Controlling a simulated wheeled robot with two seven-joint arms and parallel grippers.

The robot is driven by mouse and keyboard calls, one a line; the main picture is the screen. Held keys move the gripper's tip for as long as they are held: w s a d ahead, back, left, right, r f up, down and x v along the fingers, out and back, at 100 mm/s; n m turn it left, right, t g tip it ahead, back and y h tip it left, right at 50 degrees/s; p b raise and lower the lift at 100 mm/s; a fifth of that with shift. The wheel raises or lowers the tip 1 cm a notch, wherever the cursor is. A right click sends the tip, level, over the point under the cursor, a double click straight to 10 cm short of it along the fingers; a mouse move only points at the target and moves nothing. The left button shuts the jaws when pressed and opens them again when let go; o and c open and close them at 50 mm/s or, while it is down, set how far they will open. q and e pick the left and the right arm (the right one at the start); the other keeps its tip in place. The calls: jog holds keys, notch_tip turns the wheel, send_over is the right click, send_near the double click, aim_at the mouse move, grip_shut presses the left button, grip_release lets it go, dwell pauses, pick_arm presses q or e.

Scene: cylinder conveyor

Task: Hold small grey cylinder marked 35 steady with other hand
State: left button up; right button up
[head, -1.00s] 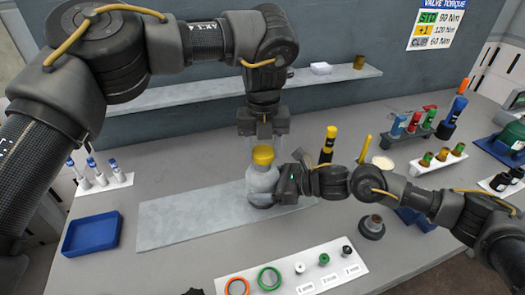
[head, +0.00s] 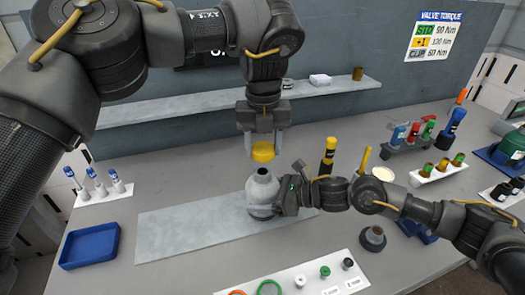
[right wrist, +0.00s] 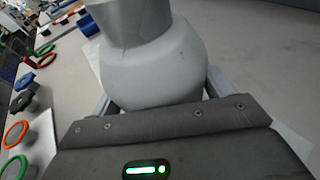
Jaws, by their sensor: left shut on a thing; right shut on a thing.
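The small grey cylinder (head: 262,188), a rounded body with a narrow neck, stands upright on the grey mat (head: 190,232). My right gripper (head: 272,203) is shut around its body from the right, low near the mat. The cylinder (right wrist: 158,62) also fills the middle of the right wrist view between the fingers of the right gripper (right wrist: 160,98). No 35 marking can be read. My left gripper (head: 264,148) points down directly above the cylinder, shut on a yellow cap (head: 263,152). A gap shows between the cap and the cylinder's neck.
A blue tray (head: 90,246) lies at the left, near a white rack of blue-topped vials (head: 101,194). Yellow-and-black tools (head: 328,155) stand behind my right arm. A white strip (head: 325,280) with rings and small parts lies in front. The mat's left part is clear.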

aim_at(263, 149)
jog(key=o, duration=1.8)
jog(key=shift+o, duration=0.2)
pick_arm(q)
jog(key=shift+f, duration=0.1)
jog(key=shift+f, duration=0.15)
pick_arm(e)
jog(key=shift+d, duration=0.35)
pick_arm(q)
notch_tip(263, 149, down, 4)
jog(key=b, duration=0.4)
pick_arm(e)
jog(key=v, duration=1)
jog(key=shift+s+d, duration=0.1)
jog(key=shift+d, duration=0.05)
jog(key=shift+s+d+r, duration=0.15)
jog(key=shift+d+r, duration=0.15)
jog(key=shift+d, duration=0.1)
